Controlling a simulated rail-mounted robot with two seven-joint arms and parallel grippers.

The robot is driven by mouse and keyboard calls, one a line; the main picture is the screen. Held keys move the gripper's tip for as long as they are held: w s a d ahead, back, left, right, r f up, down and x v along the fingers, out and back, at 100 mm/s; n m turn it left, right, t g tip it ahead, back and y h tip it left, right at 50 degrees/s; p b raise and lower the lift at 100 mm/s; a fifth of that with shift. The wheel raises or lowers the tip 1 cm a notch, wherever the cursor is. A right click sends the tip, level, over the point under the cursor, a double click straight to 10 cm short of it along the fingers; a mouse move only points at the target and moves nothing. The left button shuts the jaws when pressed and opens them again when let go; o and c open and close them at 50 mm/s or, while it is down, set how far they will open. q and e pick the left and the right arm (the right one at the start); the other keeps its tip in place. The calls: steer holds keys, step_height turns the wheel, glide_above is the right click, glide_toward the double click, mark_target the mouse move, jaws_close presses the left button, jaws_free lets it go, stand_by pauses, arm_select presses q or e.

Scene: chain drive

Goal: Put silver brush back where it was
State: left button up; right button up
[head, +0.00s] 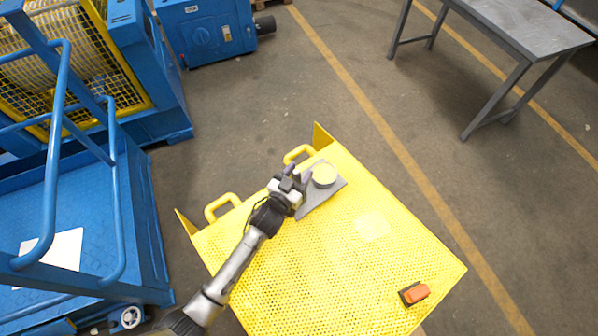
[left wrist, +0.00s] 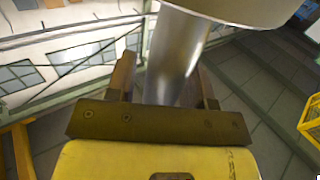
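A silver cylinder (left wrist: 178,55) with a wide, pale flared top (left wrist: 235,8) stands upright in the left wrist view; it may be the silver brush. My left gripper (left wrist: 165,80) has a finger on either side of it. A gap shows between the left finger and the cylinder; contact on the right side is unclear. In the head view my left gripper (head: 291,182) is just left of a round yellow-topped piece (head: 324,174) above a grey plate (head: 316,203), probably the same piece. My right gripper is not in view.
The yellow perforated table (head: 300,270) has two handles on its far-left edge. An orange and black item (head: 415,294) lies near its right corner. Its middle is clear. A grey table (head: 520,35) and blue machinery (head: 205,35) stand beyond.

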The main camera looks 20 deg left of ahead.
arm_select(q)
steer(key=shift+o, duration=0.3)
steer(key=shift+r, duration=0.2)
steer(key=s+a, duration=0.2)
steer(key=s, duration=1)
steer(key=shift+a+f, duration=0.1)
steer(key=s+a+f+g+y, duration=0.1)
steer(key=s+a+g, duration=0.1)
steer(key=s+g, duration=0.5)
steer(key=s+a+f+g+y, duration=0.2)
steer(key=s+g, duration=0.5)
steer(key=s, duration=0.7)
steer(key=shift+s+f, duration=0.15)
steer(key=shift+s, duration=0.15)
